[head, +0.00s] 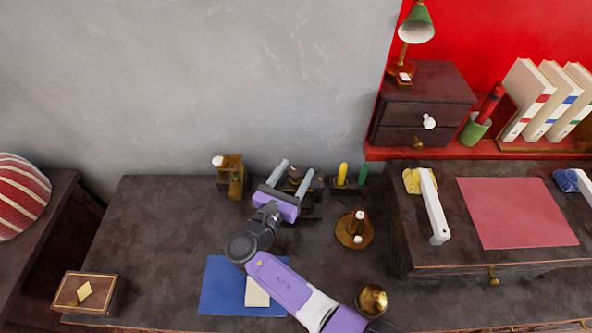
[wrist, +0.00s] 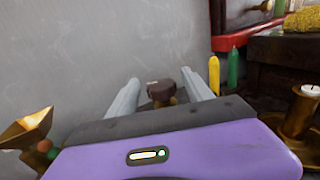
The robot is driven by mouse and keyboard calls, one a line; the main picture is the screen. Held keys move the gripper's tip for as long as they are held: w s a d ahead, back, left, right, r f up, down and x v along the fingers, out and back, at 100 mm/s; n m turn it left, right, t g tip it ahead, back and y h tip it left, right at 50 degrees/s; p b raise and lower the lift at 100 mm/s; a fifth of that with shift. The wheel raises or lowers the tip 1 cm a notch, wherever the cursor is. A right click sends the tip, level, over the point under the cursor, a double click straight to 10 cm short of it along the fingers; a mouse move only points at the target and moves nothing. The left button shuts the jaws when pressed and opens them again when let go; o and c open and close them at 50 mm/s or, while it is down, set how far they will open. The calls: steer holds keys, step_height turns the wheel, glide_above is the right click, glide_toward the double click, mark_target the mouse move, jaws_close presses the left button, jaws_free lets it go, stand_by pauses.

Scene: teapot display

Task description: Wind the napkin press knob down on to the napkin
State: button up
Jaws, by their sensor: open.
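The dark brown knob (head: 295,172) of the napkin press stands near the wall at the back of the dark table. In the wrist view the knob (wrist: 160,90) shows between my two grey fingers, above a brass-coloured part. My gripper (head: 295,168) is open, with one finger on each side of the knob; I cannot tell whether either finger touches it. The dark press body (head: 312,207) is mostly hidden behind my purple gripper housing. I cannot make out the napkin.
A brass holder (head: 231,170) stands left of the press. Yellow (head: 342,174) and green (head: 363,175) sticks stand close on its right, with a brass candle holder (head: 353,230) nearer the front. A blue mat (head: 222,290) lies below my arm.

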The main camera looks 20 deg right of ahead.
mark_target(293, 176)
steer(key=v, duration=0.7)
steer(key=shift+d, duration=0.1)
